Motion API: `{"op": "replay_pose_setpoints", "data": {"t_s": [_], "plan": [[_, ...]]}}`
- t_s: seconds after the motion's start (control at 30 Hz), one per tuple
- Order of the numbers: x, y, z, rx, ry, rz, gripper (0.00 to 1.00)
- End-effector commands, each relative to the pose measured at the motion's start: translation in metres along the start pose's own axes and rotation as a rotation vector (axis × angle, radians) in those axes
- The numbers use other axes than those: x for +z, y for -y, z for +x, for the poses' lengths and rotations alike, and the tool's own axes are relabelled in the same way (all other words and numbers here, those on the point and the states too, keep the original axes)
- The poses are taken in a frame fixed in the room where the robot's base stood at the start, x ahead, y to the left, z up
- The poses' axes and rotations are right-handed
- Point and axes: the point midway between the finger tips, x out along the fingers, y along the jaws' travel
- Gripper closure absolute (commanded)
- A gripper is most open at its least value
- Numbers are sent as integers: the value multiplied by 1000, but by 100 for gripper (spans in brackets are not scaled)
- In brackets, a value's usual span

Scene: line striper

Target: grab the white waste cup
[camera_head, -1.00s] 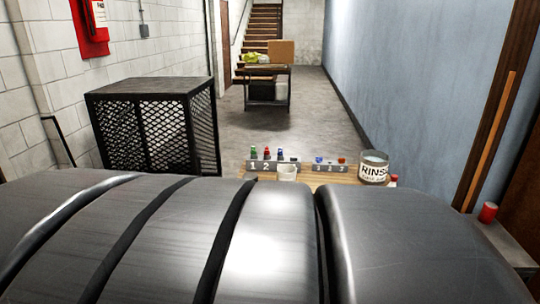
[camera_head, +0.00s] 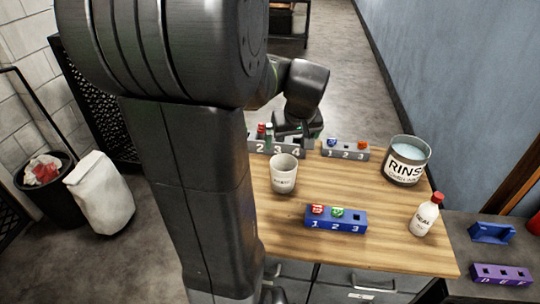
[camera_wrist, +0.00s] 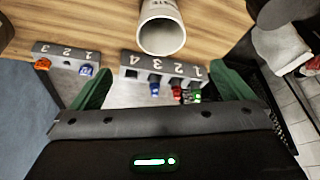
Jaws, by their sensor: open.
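The white waste cup (camera_head: 283,180) stands upright on the wooden table (camera_head: 390,249), left of its middle. In the wrist view the cup (camera_wrist: 162,36) shows at the top centre, its open mouth facing the camera. My gripper (camera_head: 296,128) is at the table's far edge, beyond the cup and close to the grey numbered racks. In the wrist view my gripper (camera_wrist: 164,84) has its two green fingers spread wide apart with nothing held. The cup is beyond the fingers, not between them. My arm partly hides the table's left side in the head view.
A grey four-slot rack (camera_head: 277,148) and a grey three-slot rack (camera_head: 345,151) stand along the far edge. A blue rack (camera_head: 336,219), RINSE tub (camera_head: 405,165) and white bottle (camera_head: 425,217) are also on the table. A side surface holds a purple rack (camera_head: 502,274).

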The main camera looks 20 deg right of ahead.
Motion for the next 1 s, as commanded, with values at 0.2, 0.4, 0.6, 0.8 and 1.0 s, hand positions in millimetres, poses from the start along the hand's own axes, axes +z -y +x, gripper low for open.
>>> {"op": "replay_pose_setpoints", "data": {"t_s": [0.2,0.4,0.6,0.8,1.0], "plan": [[-1,-2,24,-1,1,0,0],[0,-1,61,-1,2,1,0],[-1,-1,82,0,0,0,0],[1,-1,93,0,0,1,0],[6,2,118,0,2,1,0]]}}
